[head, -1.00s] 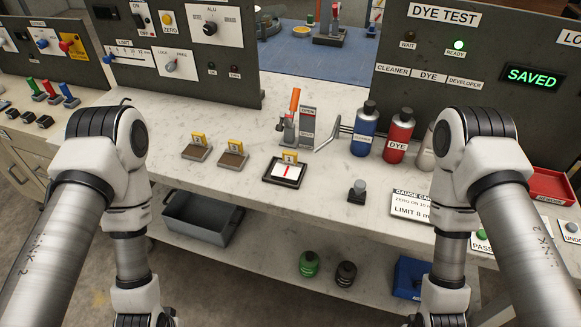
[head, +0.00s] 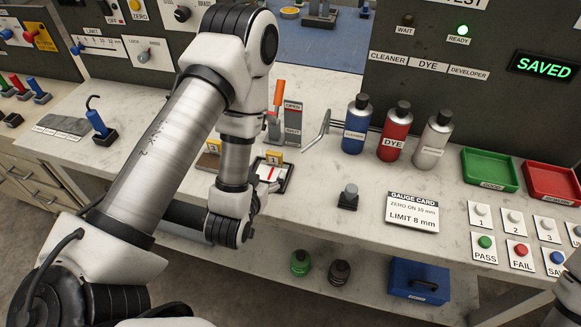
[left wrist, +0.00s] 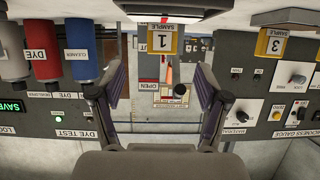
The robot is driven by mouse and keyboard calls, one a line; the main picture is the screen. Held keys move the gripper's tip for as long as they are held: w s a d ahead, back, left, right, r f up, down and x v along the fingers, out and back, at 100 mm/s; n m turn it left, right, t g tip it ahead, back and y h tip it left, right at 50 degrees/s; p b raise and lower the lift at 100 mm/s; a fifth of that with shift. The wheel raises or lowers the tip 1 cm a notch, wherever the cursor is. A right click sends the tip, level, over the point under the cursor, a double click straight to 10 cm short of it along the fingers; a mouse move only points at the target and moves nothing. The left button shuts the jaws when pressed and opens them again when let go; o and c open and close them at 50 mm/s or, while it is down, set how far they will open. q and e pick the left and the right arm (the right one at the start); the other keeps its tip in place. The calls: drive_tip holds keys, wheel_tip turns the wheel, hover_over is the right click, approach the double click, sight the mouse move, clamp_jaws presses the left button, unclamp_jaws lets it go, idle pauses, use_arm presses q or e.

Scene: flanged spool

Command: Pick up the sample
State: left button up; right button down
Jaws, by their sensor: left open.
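Sample 1 is a white plate with a red line in a dark tray (head: 275,175), with a yellow tag 1 behind it, on the bench in the head view. My left gripper (head: 260,200) is close in front of it, partly hidden by my wrist. In the left wrist view the picture is upside down; my left gripper (left wrist: 160,82) is open, its fingers wide apart with nothing between them. The yellow SAMPLE 1 tag (left wrist: 163,41) shows between and beyond the fingers. I cannot tell whether the fingers touch the tray. My right gripper is out of view.
An orange-handled clamp (head: 277,105) stands behind the sample. Blue, red and grey bottles (head: 396,135) stand to the right, near a small post (head: 348,196) and a gauge card (head: 412,211). Green (head: 490,169) and red trays lie further right. Another sample (head: 208,163) is partly hidden by my arm.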

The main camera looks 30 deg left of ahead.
sight(274, 160)
use_arm(q)
drive_tip(key=shift+w+a+f+b, duration=0.15)
drive_tip(key=shift+w+f+b, duration=0.15)
drive_tip(key=shift+f+b, duration=0.4)
drive_tip(key=shift+w+a+r+b, duration=0.1)
drive_tip(key=shift+w+b, duration=0.15)
drive_tip(key=shift+b, duration=0.15)
drive_tip(key=p+x, duration=0.2)
drive_tip(key=x, duration=0.3)
drive_tip(key=shift+r, duration=0.15)
drive_tip(key=shift+w+a, duration=0.1)
drive_tip(key=shift+w, duration=0.15)
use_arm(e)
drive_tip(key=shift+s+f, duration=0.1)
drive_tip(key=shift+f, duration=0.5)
use_arm(q)
clamp_jaws()
